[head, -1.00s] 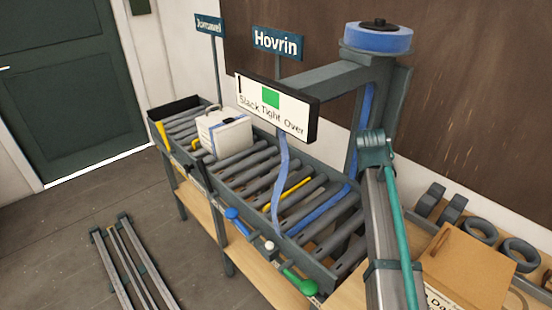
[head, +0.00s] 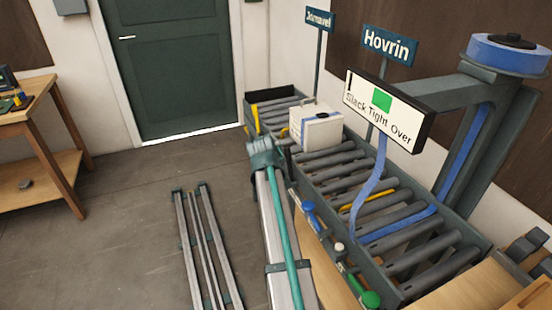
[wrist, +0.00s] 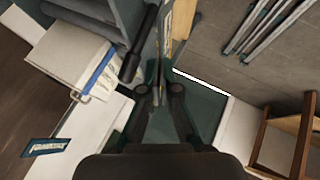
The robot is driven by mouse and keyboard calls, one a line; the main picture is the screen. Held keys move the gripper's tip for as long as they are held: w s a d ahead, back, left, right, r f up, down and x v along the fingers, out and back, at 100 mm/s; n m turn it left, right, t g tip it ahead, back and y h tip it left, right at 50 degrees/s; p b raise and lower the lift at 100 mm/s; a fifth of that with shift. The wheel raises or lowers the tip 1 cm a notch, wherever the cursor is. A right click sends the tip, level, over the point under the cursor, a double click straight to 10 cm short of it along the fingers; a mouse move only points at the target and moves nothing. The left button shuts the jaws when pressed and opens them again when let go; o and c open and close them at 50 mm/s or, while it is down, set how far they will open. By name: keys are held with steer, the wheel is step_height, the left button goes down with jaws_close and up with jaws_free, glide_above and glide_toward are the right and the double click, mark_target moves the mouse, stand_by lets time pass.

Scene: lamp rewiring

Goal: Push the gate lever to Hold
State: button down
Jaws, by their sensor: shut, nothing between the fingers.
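In the wrist view my gripper (wrist: 158,92) is shut and empty, with its fingers close together. A dark bar with a rounded end (wrist: 132,66) lies just left of the fingers; it looks like a lever handle, but I cannot tell if it is the gate lever. A yellow, lettered strip (wrist: 166,28) runs just beyond the fingertips; I cannot tell whether they touch. In the head view my arm's end stands before the roller conveyor (head: 402,267), left of the white box, and my fingers cannot be made out. No Hold marking is readable.
The white box (head: 318,130) with a blue strap sits on the rollers. Blue (head: 308,206), white (head: 339,246) and green (head: 370,299) knobs line the conveyor's front. A Slack/Tight/Over panel (head: 388,112) stands above. Metal rails (head: 200,245) lie on the floor; a wooden bench (head: 35,125) is left.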

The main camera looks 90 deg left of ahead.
steer(key=s+a+f+n+t+y+b, duration=0.3)
steer(key=s+a+n+t+y+b, duration=0.1)
steer(key=s+a+n+t+b, duration=0.2)
steer(key=shift+s+a+f+n+t, duration=0.3)
steer(key=shift+s+a+n+t, duration=0.4)
steer(key=shift+a+n+t, duration=0.4)
steer(key=shift+w+a, duration=0.1)
